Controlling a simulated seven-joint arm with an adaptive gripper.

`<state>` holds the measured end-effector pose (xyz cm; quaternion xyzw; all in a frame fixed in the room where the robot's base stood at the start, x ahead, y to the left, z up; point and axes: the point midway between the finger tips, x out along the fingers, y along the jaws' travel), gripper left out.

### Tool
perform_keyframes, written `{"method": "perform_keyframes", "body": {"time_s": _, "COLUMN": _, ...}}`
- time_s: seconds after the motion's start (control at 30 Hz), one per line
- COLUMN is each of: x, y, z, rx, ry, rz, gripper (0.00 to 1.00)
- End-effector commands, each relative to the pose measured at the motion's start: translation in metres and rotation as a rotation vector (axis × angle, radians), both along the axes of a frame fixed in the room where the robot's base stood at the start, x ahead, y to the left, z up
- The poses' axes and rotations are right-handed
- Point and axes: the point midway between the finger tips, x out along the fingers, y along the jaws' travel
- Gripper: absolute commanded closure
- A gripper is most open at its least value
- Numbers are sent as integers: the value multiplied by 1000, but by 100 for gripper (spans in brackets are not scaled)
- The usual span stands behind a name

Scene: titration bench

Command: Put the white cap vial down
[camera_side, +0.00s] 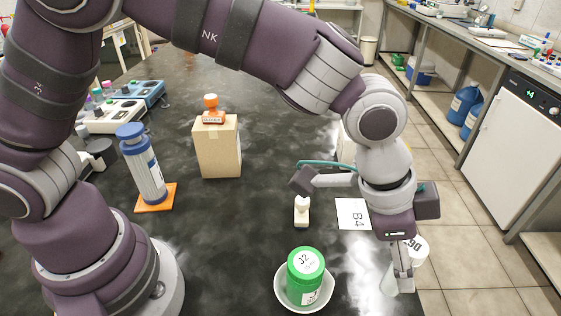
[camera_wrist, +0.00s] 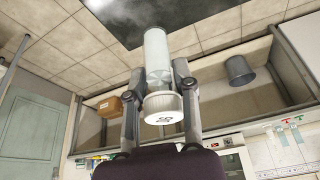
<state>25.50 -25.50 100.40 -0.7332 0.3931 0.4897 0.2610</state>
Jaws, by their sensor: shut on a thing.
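The white cap vial has a broad white cap (camera_side: 417,250) with dark marking and a pale, clear body (camera_wrist: 157,48). My gripper (camera_side: 400,274) is shut on it near the right edge of the bench in the side view. In the wrist view, the two fingers of my gripper (camera_wrist: 160,82) are on either side of the vial, close to the cap (camera_wrist: 163,108). The fingers partly hide the vial in the side view. I cannot tell whether its base touches anything.
A white card marked B4 (camera_side: 352,214) lies left of my gripper. A green jar (camera_side: 305,272) stands in a white dish (camera_side: 283,294). A cream stamp-like piece (camera_side: 302,212), a cardboard box (camera_side: 217,150) and a blue-capped bottle (camera_side: 146,172) on an orange mat (camera_side: 168,198) stand farther left.

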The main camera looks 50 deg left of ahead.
Motion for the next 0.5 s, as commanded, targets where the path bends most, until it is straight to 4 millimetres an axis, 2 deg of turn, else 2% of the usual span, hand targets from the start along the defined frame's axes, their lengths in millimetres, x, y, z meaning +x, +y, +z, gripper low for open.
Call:
{"method": "perform_keyframes", "body": {"time_s": 0.03, "x": -1, "y": 1, "z": -13, "rx": 6, "ry": 5, "rz": 0, "gripper": 99}}
{"method": "perform_keyframes", "body": {"time_s": 0.1, "x": -1, "y": 1, "z": -28, "rx": 5, "ry": 5, "rz": 0, "gripper": 99}}
{"method": "perform_keyframes", "body": {"time_s": 0.3, "x": -1, "y": 1, "z": -66, "rx": 5, "ry": 5, "rz": 0, "gripper": 99}}
{"method": "perform_keyframes", "body": {"time_s": 0.4, "x": 0, "y": 1, "z": -79, "rx": 3, "ry": 1, "rz": 0, "gripper": 99}}
{"method": "perform_keyframes", "body": {"time_s": 0.5, "x": 0, "y": 0, "z": -82, "rx": 1, "ry": 0, "rz": 0, "gripper": 99}}
